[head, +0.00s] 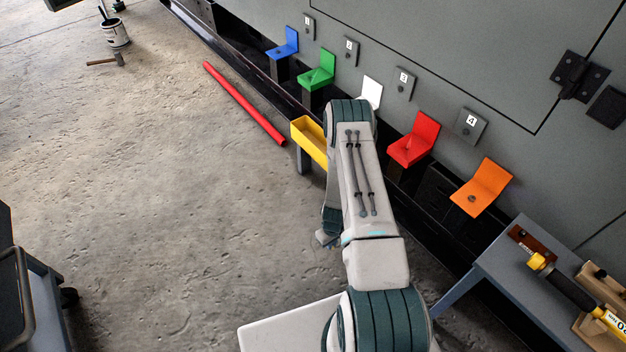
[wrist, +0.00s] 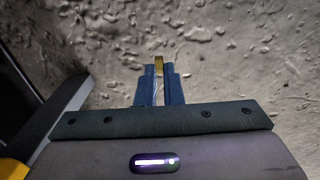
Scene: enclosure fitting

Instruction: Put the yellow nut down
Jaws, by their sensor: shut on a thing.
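My gripper (wrist: 158,88) shows in the wrist view with its two blue fingers close together. They are shut on the yellow nut (wrist: 159,63), a small yellow piece that shows at the fingertips. Rough concrete floor lies below and beyond the nut. In the head view my arm hides most of the gripper, and the nut cannot be seen there.
A yellow tray (head: 312,145) stands on a post beside my arm. Blue (head: 284,46), green (head: 317,70), white, red (head: 414,140) and orange (head: 482,188) brackets line the grey enclosure. A red bar (head: 243,103) lies on the floor. A grey bench (head: 520,285) holds a yellow-black tool.

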